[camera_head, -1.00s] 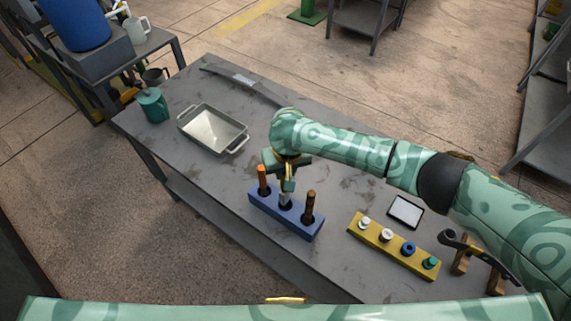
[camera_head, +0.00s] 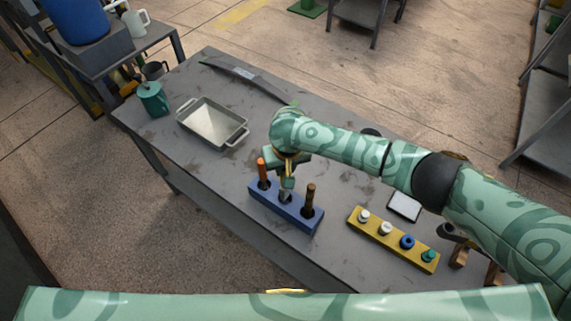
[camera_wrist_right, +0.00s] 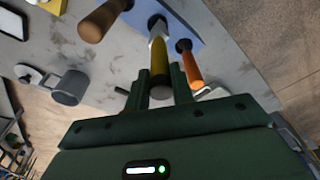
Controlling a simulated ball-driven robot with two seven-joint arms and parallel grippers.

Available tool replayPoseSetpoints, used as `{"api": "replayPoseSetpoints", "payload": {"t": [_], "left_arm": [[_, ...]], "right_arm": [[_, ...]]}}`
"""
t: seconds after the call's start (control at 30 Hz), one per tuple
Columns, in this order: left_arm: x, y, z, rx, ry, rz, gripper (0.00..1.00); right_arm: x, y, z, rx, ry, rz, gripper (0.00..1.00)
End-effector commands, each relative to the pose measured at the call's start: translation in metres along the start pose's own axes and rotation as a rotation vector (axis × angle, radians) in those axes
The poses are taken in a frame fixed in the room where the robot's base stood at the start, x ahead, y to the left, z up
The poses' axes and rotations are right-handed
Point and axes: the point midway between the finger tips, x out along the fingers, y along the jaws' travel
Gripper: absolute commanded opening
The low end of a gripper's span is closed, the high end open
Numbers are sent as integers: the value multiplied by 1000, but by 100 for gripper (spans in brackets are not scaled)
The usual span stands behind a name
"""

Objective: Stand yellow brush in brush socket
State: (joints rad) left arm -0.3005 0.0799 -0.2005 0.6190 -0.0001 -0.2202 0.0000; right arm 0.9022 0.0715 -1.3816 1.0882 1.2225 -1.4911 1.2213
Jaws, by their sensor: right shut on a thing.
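The blue rack (camera_head: 262,209) stands on the grey table with three sockets in a row. An orange-handled brush (camera_head: 262,172) stands in its left socket and a brown-handled brush (camera_head: 309,199) in its right one. My right gripper (camera_head: 288,183) is over the middle socket, shut on the yellow brush (camera_wrist_right: 159,62). In the right wrist view the brush's pale metal collar (camera_wrist_right: 157,28) points into the dark opening of the middle socket. Its lower tip is hidden there; I cannot tell how deep it sits. The brush looks roughly upright. My left gripper is out of view.
A yellow rack (camera_head: 383,243) with several small capped items lies to the right, near a white-topped tray (camera_head: 404,206). A metal pan (camera_head: 211,127) and a green canister (camera_head: 152,99) stand at the left. The orange and brown handles are close on both sides of my gripper.

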Motion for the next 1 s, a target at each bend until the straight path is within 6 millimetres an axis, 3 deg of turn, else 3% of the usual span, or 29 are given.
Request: {"api": "replayPoseSetpoints", "payload": {"t": [0.53,1.0], "left_arm": [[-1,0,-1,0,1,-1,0],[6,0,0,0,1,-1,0]], "right_arm": [[1,0,0,0,0,0,0],[19,0,3,0,-1,-1,0]]}}
